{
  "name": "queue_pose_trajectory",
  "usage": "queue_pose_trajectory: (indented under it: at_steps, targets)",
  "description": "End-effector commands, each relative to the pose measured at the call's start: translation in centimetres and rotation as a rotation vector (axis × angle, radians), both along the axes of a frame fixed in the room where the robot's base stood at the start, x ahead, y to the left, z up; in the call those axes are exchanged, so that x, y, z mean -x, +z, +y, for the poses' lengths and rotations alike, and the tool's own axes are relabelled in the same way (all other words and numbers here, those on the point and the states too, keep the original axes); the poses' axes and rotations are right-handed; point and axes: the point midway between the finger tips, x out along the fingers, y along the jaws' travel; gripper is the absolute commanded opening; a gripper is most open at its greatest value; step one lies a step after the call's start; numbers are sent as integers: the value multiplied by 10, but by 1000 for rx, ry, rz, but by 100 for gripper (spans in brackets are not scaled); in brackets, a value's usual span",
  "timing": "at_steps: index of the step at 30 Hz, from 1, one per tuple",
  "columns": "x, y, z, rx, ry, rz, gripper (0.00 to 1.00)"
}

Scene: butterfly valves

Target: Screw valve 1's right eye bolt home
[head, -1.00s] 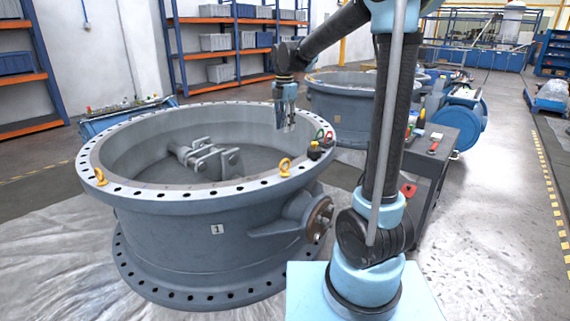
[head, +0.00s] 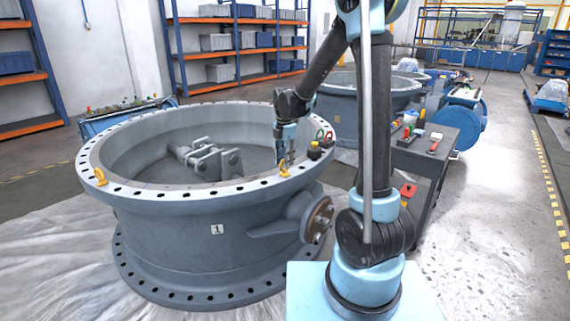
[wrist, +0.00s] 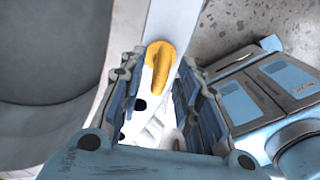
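Valve 1 (head: 190,235) is a large grey ring-shaped body with a drilled top flange and a "1" label. Its right eye bolt (head: 284,169) is yellow and stands on the near right flange, partly hidden by my gripper. In the wrist view the yellow eye bolt (wrist: 158,72) shows between the two finger lines, seemingly near the tips, with a gap at its sides. My gripper (head: 285,162) points down just over this bolt and is open (wrist: 161,64). Whether the bolt's collar meets the flange is not clear.
A second yellow eye bolt (head: 101,177) is on the left flange. A small black and yellow item (head: 314,150) and red and green handles (head: 324,137) sit on the flange right of my gripper. A tool cart (head: 430,150) stands to the right. Another valve body (head: 345,95) is behind.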

Motion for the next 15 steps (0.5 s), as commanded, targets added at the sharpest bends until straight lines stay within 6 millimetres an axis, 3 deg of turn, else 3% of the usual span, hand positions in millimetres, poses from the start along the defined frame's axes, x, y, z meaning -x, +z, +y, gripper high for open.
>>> queue_pose_trajectory:
  at_steps: [6, 15]
  targets:
    - [0, -14, 0, 0, 0, 0, 31]
    - [0, -15, 0, 0, 0, 0, 31]
